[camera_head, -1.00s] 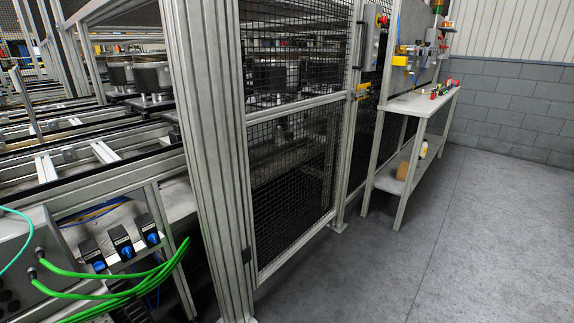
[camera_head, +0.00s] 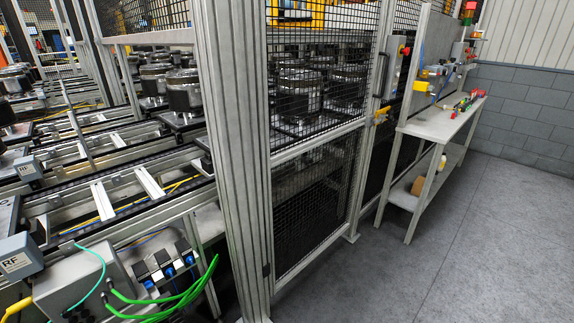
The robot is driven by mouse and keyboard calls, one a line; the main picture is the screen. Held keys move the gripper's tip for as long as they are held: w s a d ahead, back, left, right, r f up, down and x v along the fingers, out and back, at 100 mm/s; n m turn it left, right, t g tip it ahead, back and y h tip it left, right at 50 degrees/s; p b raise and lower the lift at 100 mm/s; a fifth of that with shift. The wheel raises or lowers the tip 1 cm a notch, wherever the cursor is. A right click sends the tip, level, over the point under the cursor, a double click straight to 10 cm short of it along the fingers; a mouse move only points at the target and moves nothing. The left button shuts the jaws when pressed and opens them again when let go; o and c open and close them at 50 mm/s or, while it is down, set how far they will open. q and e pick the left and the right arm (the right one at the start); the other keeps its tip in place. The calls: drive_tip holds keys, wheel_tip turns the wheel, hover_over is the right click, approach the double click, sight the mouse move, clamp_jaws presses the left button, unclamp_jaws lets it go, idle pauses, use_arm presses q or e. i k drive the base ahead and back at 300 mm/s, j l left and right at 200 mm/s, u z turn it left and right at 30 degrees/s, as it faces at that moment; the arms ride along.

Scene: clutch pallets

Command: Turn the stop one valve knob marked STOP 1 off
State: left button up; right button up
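Several small valve units with black bodies and blue knobs sit in a row at the lower left, below the conveyor frame. The left knob (camera_head: 148,284), the middle knob (camera_head: 168,272) and the right knob (camera_head: 190,260) are all visible. Their labels are too small to read, so I cannot tell which one is marked STOP 1. Neither of my grippers is in view.
A grey box (camera_head: 78,285) with green cables stands left of the knobs. A tall aluminium post (camera_head: 236,150) and mesh fence (camera_head: 312,200) rise to their right. A workbench (camera_head: 440,124) stands further right. The grey floor (camera_head: 400,270) in front is clear.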

sight(148, 285)
drive_tip(key=j+u, duration=0.1)
drive_tip(key=u, duration=0.3)
drive_tip(key=j+u, duration=0.15)
drive_tip(key=u, duration=0.2)
drive_tip(key=j+u, duration=0.1)
drive_tip(key=u, duration=0.3)
drive_tip(key=i, duration=0.05)
